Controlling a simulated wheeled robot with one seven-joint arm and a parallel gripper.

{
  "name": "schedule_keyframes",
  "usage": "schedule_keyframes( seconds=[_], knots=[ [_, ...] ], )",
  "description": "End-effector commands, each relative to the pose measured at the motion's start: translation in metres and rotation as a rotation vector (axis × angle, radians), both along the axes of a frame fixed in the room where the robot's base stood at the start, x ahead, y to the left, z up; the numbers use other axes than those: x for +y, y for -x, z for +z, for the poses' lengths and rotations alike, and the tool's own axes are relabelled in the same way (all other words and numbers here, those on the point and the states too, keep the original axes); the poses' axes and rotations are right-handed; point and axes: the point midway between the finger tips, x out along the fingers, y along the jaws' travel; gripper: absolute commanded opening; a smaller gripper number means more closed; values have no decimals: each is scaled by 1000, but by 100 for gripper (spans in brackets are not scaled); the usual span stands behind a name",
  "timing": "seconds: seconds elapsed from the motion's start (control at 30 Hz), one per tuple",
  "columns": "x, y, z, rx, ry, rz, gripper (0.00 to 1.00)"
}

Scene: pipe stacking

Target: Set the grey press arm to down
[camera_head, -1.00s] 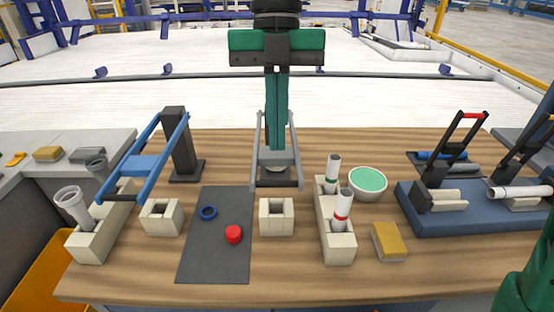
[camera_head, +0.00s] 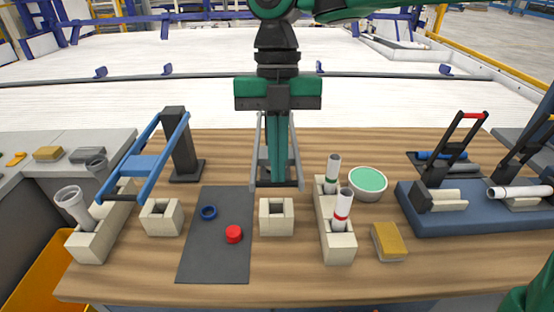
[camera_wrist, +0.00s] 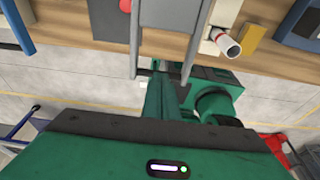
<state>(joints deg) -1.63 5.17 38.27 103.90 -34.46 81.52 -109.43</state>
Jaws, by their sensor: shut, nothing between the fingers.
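The grey press arm (camera_head: 298,178) stands at the middle back of the table, a frame with two long side bars. Its side bars run from high at the back to a low front end. Its side bar also shows in the wrist view (camera_wrist: 200,38). My gripper (camera_head: 279,183) is shut and empty, pointing down between the side bars. In the wrist view its green fingers (camera_wrist: 163,82) also lie between the bars. The fingers hide the middle of the press, so I cannot tell whether they touch it or its exact angle.
A blue press arm (camera_head: 143,164) is at left. A pale square block (camera_head: 276,229) is in front of the grey press. A rack (camera_head: 337,248) with two white tubes and a green-topped round dish (camera_head: 367,180) are to its right. A dark mat (camera_head: 214,265) lies front left.

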Motion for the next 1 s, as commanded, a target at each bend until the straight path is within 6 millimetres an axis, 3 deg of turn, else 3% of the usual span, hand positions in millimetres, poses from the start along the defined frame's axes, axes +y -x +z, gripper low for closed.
schedule_keyframes(
  seconds=[0.27,0.7,1.0],
  knots=[
    [0,1,-1,1,0,1,0],
    [-1,9,-42,3,1,1,0],
    [-1,9,-47,9,3,1,0]
  ],
)
